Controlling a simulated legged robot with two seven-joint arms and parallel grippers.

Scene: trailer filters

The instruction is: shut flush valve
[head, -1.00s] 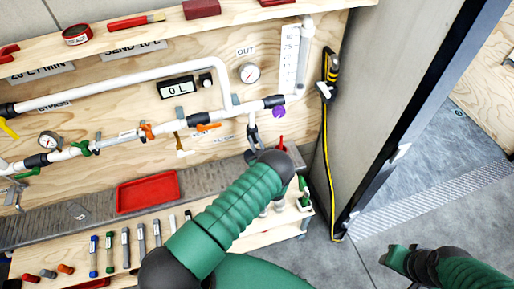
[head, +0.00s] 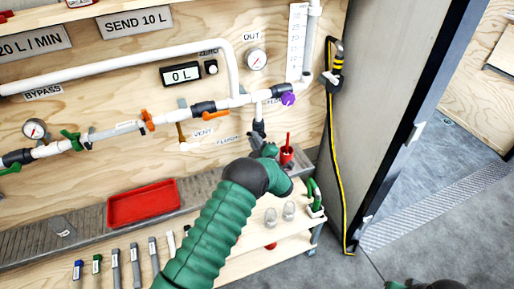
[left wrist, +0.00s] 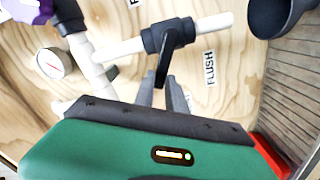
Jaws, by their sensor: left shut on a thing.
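The flush valve has a black body (left wrist: 168,38) on a white pipe and a black lever handle (left wrist: 163,68), next to the FLUSH label (left wrist: 210,67) in the left wrist view. In the head view the valve (head: 259,128) hangs on the short pipe below the main line. My left gripper (head: 262,146) is at the valve from below. In the left wrist view its grey fingers (left wrist: 161,88) stand on both sides of the lever, shut on it. The lever's lower end is hidden between them. Only a part of my right arm (head: 425,285) shows at the bottom edge.
The purple knob (head: 288,99) and white main pipe (head: 235,101) are just above. A red tray (head: 143,203) lies on the ledge at left. Two clear glasses (head: 280,213) sit on the lower shelf.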

